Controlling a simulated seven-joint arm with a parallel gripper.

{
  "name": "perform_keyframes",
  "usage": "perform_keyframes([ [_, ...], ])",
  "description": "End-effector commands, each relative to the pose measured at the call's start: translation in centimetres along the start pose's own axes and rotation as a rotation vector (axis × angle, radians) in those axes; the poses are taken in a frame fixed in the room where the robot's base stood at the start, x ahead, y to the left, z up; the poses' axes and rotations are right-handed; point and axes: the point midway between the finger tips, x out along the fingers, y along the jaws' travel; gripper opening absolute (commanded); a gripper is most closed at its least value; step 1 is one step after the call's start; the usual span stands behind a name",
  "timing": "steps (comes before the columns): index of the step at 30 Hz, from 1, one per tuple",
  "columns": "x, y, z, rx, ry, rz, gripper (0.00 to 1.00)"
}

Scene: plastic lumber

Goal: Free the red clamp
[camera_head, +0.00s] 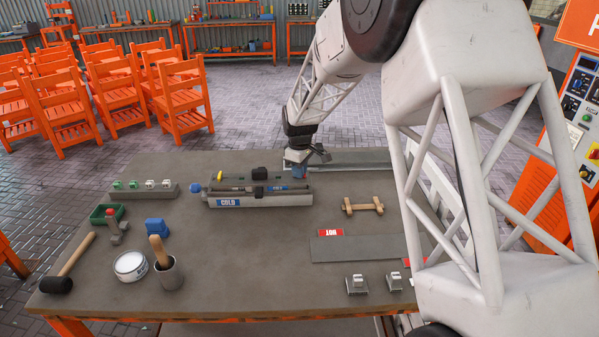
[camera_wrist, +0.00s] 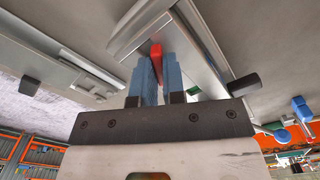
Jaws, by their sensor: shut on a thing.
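My gripper (camera_head: 312,157) is at the far side of the bench, pointing down by the right end of the grey fixture marked COLD (camera_head: 262,201). In the wrist view its two blue fingers (camera_wrist: 157,76) are shut on a red piece (camera_wrist: 155,54), which I take to be the red clamp. The red piece lies against a grey metal bar (camera_wrist: 196,44); the fingers hide much of it. I cannot tell whether it still grips the bar. In the head view the red piece is not clear behind the fingers.
A wooden piece (camera_head: 362,206), grey HOT plate (camera_head: 350,249) and small grey blocks (camera_head: 357,284) are at right. The front middle is clear.

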Motion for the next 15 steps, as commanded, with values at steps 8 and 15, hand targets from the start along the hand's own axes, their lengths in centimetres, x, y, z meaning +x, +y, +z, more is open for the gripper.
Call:
perform_keyframes([
  [8,-0.07,0.03,-0.03,-0.183,0.001,0.001,0.0],
  [15,-0.07,0.03,-0.03,-0.21,0.001,0.001,0.0],
])
